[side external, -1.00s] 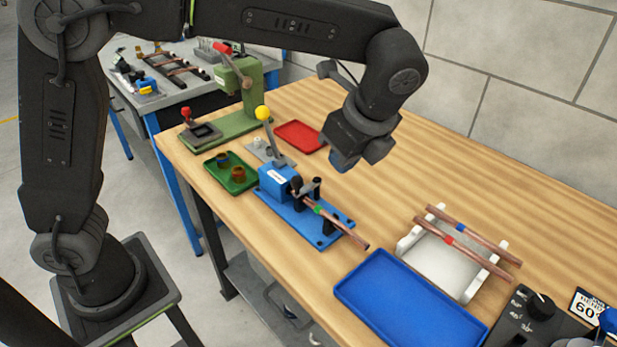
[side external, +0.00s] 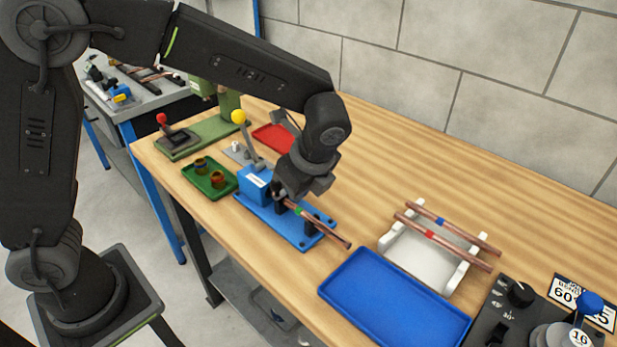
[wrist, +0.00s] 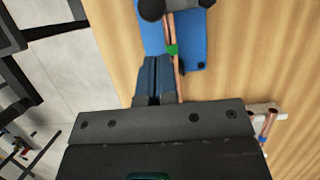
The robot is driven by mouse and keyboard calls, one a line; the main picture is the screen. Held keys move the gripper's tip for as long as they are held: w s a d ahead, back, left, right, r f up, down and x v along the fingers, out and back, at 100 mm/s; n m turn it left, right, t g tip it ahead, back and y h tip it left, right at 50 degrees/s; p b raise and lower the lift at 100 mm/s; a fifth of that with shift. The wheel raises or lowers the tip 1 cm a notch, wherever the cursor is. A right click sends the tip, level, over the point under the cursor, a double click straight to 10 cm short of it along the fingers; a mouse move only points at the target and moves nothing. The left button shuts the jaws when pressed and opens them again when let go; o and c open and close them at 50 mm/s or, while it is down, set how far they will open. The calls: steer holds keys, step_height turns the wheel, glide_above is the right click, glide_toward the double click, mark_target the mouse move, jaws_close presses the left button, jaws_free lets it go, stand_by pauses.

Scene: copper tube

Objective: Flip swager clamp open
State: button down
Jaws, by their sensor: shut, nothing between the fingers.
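The swager has a blue block (side external: 254,186) on a blue base plate (side external: 300,235), with a yellow-knobbed lever (side external: 245,137) standing upright. A copper tube with a green band (side external: 322,227) lies along it, through a dark support at the near end. The swager clamp is mostly hidden behind my gripper in the side view; dark round parts at the top of the wrist view (wrist: 152,9) may belong to it. My gripper (wrist: 154,62) is shut and empty, low beside the tube near the clamp. I cannot tell whether it touches the clamp.
A green tray (side external: 222,191) with two fittings is left of the swager, and a red tray (side external: 272,139) lies behind. A blue tray (side external: 395,300) and a white rack (side external: 420,255) with two copper tubes are to the right.

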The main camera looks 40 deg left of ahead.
mark_target(274, 184)
steer(key=shift+a, duration=1.25)
steer(key=shift+s+a+m+t, duration=0.15)
steer(key=shift+a+m+t, duration=0.2)
steer(key=shift+m, duration=0.35)
steer(key=a+m, duration=0.1)
steer(key=a+m+t, duration=0.1)
steer(key=m, duration=0.1)
steer(key=shift+s+m, duration=0.3)
steer(key=a+m+t, duration=0.1)
steer(key=m, duration=0.1)
steer(key=a+m+h, duration=0.1)
steer(key=a+m, duration=0.1)
steer(key=m, duration=0.1)
steer(key=shift+w+t+h, duration=0.15)
steer(key=shift+t+h, duration=0.15)
steer(key=shift+t, duration=0.05)
steer(key=shift+w+a+m, duration=0.15)
steer(key=shift+a+m, duration=0.1)
steer(key=shift+m, duration=0.15)
steer(key=shift+w+a, duration=0.55)
steer(key=shift+a, duration=0.25)
steer(key=shift+w+a, duration=0.55)
steer(key=shift+w, duration=0.25)
